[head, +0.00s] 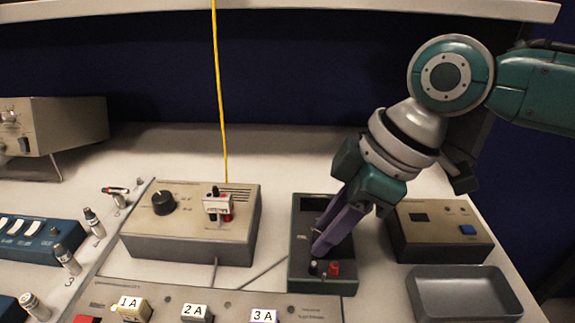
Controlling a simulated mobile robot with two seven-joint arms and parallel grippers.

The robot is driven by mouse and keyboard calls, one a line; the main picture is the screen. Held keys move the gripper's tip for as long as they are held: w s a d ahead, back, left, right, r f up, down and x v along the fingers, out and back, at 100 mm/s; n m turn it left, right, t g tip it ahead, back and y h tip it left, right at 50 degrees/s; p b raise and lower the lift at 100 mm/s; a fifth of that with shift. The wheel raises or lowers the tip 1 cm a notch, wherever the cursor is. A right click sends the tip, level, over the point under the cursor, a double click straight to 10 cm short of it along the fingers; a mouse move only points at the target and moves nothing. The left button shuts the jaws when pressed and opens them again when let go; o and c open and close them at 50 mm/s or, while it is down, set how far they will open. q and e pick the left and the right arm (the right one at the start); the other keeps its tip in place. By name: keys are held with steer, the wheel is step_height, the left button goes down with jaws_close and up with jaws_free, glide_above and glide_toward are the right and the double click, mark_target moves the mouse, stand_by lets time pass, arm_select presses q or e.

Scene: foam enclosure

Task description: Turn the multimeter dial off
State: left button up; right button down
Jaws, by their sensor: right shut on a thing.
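The multimeter (302,279) looks to be the dark grey-green box right of centre on the bench, with a black and a red terminal at its near end. My right gripper (323,240) reaches down onto its top from the upper right. Its purple fingers are closed together on a small part there, which I take to be the dial. The fingers hide the dial, so its pointer and setting cannot be seen. My left gripper is not in view.
A beige box (190,245) with a black knob and a plug stands left of the multimeter. A beige box with a blue button (440,235) and an empty grey tray (465,292) are to the right. A yellow cable (219,90) hangs down. A labelled panel (225,298) lies in front.

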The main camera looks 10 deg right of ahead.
steer(key=shift+n+g+b, duration=0.35)
steer(key=shift+n+g, duration=0.05)
steer(key=shift+n, duration=0.6)
steer(key=c, duration=0.5)
jaws_free()
steer(key=shift+c, duration=0.2)
steer(key=w+v, duration=0.1)
steer(key=v, duration=0.8)
steer(key=shift+s+d+r+p, duration=0.25)
steer(key=shift+s+r+p, duration=0.15)
steer(key=shift+s, duration=0.1)
